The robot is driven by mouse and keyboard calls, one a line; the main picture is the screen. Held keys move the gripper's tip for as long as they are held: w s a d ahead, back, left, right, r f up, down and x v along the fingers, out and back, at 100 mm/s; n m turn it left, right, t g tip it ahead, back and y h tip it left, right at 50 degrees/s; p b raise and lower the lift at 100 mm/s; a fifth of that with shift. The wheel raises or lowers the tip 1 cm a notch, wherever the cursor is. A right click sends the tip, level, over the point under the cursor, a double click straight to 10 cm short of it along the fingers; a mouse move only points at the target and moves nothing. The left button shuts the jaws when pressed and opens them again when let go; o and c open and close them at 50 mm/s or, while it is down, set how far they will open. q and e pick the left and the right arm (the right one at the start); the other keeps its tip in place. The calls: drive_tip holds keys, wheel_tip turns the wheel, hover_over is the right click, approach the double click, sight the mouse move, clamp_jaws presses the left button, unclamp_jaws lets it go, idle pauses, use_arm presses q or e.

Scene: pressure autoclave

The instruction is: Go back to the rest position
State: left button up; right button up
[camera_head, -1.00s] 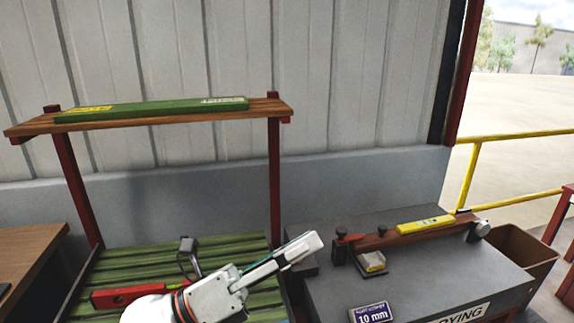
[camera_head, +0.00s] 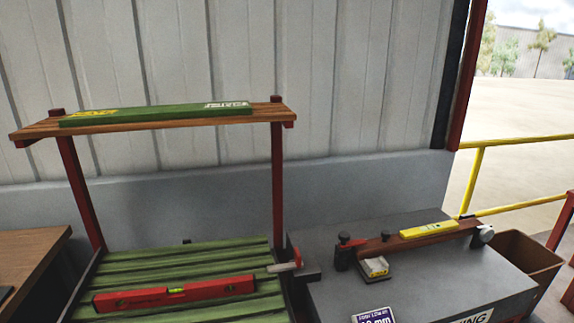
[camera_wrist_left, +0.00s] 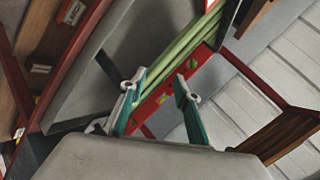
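My left gripper (camera_wrist_left: 158,88) shows in the left wrist view with its two teal fingers spread apart and nothing between them. Beyond the fingers, the red spirit level (camera_wrist_left: 168,98) lies at a distance on the green slats. In the head view the red level (camera_head: 175,293) lies flat across the green slatted surface (camera_head: 200,258). Neither gripper shows in the head view. My right gripper is out of view.
A wooden shelf (camera_head: 40,129) on red posts carries a green board (camera_head: 155,114). A wooden table (camera_head: 30,250) stands at left.

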use_arm(q)
drive_tip(key=s+a+f+n+g, duration=0.1)
drive_tip(key=s+a+f+g, duration=0.2)
drive_tip(key=s+f, duration=0.3)
drive_tip(key=d+f+n+t+h, duration=0.3)
drive_tip(key=d+f+h, duration=0.4)
drive_tip(key=d+f, duration=0.5)
drive_tip(key=shift+w+d+f, duration=0.3)
drive_tip(key=shift+d, duration=2.05)
